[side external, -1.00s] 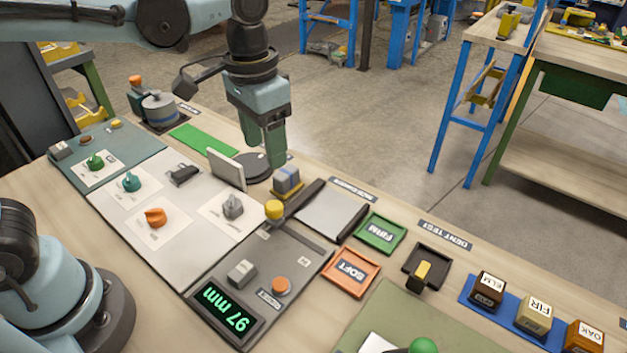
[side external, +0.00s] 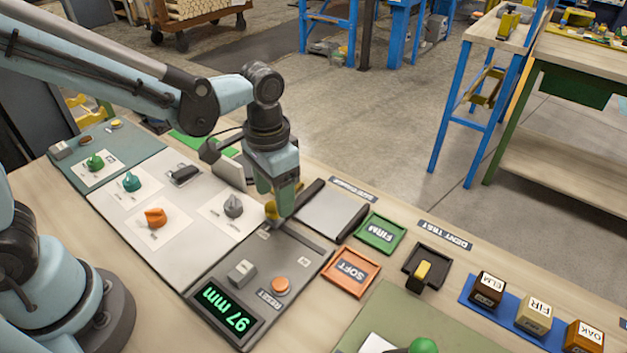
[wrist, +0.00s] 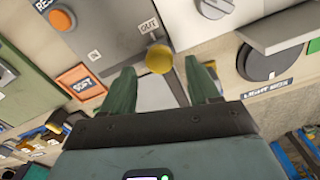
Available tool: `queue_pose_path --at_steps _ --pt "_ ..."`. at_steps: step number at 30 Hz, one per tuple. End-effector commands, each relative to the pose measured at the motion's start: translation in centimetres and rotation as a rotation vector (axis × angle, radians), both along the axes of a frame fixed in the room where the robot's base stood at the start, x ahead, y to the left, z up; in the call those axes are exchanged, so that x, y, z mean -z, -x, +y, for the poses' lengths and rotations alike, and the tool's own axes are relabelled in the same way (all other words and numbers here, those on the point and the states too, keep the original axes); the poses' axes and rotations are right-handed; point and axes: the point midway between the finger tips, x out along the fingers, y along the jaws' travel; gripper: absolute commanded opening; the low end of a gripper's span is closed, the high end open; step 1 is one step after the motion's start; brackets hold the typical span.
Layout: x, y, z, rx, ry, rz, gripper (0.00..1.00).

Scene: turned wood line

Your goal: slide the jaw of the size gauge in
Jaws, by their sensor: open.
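The size gauge (side external: 262,262) is a grey panel on the bench with a green-lit display (side external: 229,310) reading 97 mm. A round yellow knob (wrist: 160,58) stands at its far end, beside the OUT label (wrist: 149,26) in the wrist view. Dark bars (side external: 311,190) (side external: 348,223) flank a pale plate (side external: 328,210) behind the panel; I cannot tell how the knob joins them. My gripper (side external: 279,214) is open, low at the knob, partly hiding it in the side view. In the wrist view my gripper (wrist: 164,80) has its fingertips on either side of the knob, with gaps showing.
An orange reset button (side external: 281,286) and a grey switch (side external: 242,271) sit on the gauge panel. Orange (side external: 351,271) and green (side external: 380,232) trays lie to the right.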

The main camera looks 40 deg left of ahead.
Motion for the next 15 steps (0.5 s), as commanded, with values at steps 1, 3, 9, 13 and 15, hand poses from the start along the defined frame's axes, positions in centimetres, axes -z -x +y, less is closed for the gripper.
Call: queue_pose_path --at_steps 1,3,9,13,15 --pt "0.5 0.0 0.0 0.0 0.0 0.0 0.6" --pt "1.0 0.0 0.0 0.0 0.0 0.0 0.6" --pt "1.7 0.0 0.0 0.0 0.0 0.0 0.6" --pt "1.8 0.0 0.0 0.0 0.0 0.0 0.6" --pt "1.8 0.0 0.0 0.0 0.0 0.0 0.6"
